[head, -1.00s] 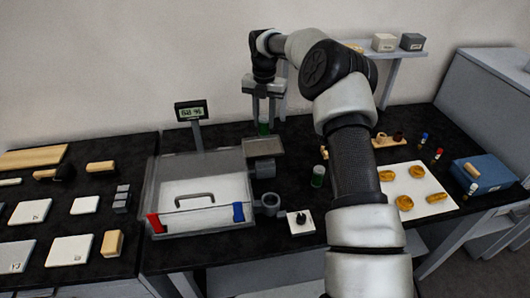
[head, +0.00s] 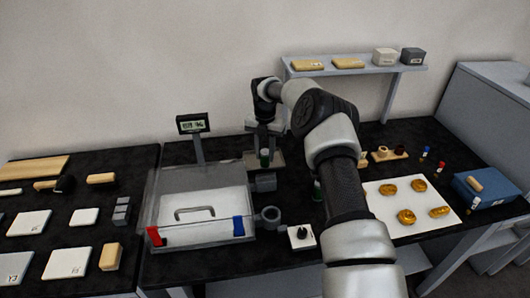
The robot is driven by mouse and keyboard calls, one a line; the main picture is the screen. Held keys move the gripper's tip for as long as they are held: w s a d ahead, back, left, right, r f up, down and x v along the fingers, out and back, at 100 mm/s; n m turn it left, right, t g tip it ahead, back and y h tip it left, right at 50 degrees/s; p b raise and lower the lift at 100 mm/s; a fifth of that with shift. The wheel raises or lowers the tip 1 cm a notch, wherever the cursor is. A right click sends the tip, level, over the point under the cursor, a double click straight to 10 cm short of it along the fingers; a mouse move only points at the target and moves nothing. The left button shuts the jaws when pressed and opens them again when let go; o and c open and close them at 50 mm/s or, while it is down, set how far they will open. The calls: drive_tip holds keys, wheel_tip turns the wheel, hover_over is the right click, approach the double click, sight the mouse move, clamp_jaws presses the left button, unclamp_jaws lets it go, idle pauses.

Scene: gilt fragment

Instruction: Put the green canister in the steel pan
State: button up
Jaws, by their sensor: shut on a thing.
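My gripper (head: 264,148) is pointing down, shut on a green canister (head: 264,159). The canister is upright, with its lower part showing below the fingers. The steel pan (head: 279,161), a flat grey plate, lies right beneath and around the canister in the picture; I cannot tell whether the canister touches it. A second green canister (head: 317,191) stands on the black bench to the right, partly hidden by my arm.
A display on a post (head: 193,124) and a clear box with a handle (head: 197,208) stand left of the pan. Grey ring holders (head: 268,216) are in front. A white sheet with gilt pieces (head: 423,187) and a blue box (head: 484,188) lie right. A shelf (head: 357,69) is behind.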

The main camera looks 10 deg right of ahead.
drive_tip(key=shift+f, duration=0.15)
drive_tip(key=o, duration=1)
drive_tip(key=shift+o, duration=0.2)
